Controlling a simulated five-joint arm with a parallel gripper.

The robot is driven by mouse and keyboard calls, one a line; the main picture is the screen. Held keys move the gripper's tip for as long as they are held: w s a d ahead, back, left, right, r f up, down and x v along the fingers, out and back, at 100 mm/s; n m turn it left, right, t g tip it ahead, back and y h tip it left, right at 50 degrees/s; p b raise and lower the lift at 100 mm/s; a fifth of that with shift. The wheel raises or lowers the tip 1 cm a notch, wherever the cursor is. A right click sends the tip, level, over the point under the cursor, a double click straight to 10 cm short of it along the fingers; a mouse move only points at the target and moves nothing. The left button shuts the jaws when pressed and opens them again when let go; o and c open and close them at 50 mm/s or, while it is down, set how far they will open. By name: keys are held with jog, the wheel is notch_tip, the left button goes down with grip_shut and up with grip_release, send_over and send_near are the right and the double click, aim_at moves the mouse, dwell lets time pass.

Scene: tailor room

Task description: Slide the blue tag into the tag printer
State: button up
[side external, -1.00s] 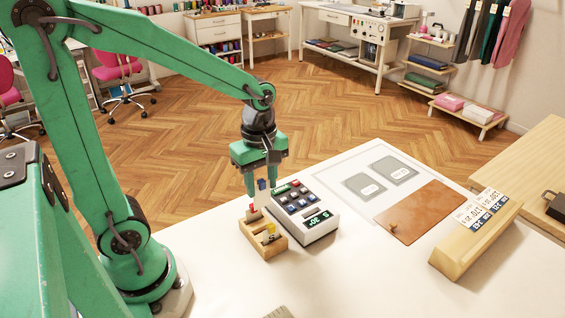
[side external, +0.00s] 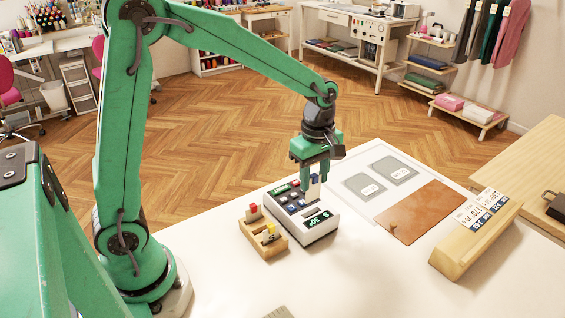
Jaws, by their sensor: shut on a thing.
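My gripper (side external: 313,181) points down and is shut on the blue tag (side external: 315,180), a small piece that shows between the fingers. Both are over the right back part of a white and dark device with blue keys and a lit green display, apparently the tag printer (side external: 318,232). The fingers partly hide the device's back right corner. Whether the tag touches the device or is in a slot cannot be told.
To the right lie grey pads (side external: 364,186), a brown leather sheet (side external: 417,211) and a wooden block with printed tags (side external: 465,250).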

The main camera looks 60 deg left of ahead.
aim_at(312, 200)
jog(key=shift+f, duration=0.15)
jog(key=shift+f, duration=1.45)
jog(key=shift+f, duration=2.5)
dwell(0.6)
jog(key=o, duration=1)
